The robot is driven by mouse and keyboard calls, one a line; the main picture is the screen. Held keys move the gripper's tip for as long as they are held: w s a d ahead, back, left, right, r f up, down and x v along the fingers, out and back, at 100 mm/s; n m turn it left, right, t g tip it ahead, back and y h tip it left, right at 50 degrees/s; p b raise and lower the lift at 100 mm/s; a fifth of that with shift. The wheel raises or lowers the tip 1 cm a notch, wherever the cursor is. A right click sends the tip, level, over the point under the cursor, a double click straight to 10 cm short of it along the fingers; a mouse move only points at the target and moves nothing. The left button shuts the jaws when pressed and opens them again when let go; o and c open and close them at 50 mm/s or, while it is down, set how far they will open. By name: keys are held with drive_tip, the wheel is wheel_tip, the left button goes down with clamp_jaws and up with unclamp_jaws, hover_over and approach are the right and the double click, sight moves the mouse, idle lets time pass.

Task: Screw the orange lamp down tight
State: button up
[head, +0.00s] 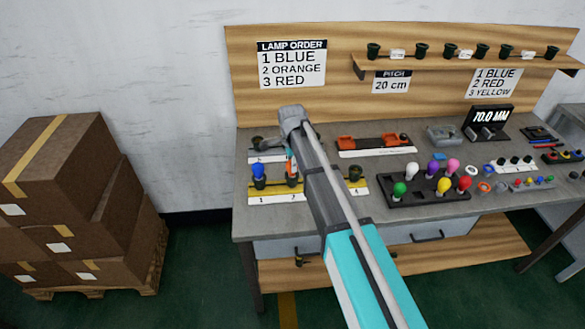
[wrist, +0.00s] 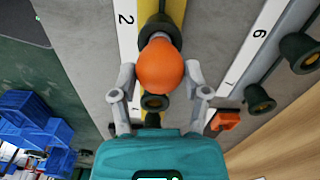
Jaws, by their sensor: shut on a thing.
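The orange lamp (wrist: 160,66) is between the two fingers of my gripper (wrist: 160,80) in the wrist view. My gripper is shut on its round bulb. The lamp's base meets a dark socket (wrist: 158,27) beside the label 2; how deep it sits is hidden by the bulb. In the head view my arm hides most of the gripper and lamp. The yellow strip (head: 258,187) there holds a blue lamp (head: 258,171) at position 1 and a dark empty socket (head: 355,173) at the right.
A black rack (head: 402,200) with several coloured lamps stands to the right of my arm. A tray with orange parts (head: 375,142) lies behind. A sign (head: 291,64) lists blue, orange, red. Stacked boxes (head: 65,190) stand left of the bench.

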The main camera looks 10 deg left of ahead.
drive_tip(key=shift+m, duration=0.3)
drive_tip(key=o, duration=1.1)
drive_tip(key=shift+c, duration=0.2)
drive_tip(key=shift+n, duration=2.4)
drive_tip(key=shift+n, duration=0.3)
drive_tip(key=shift+n, duration=1.9)
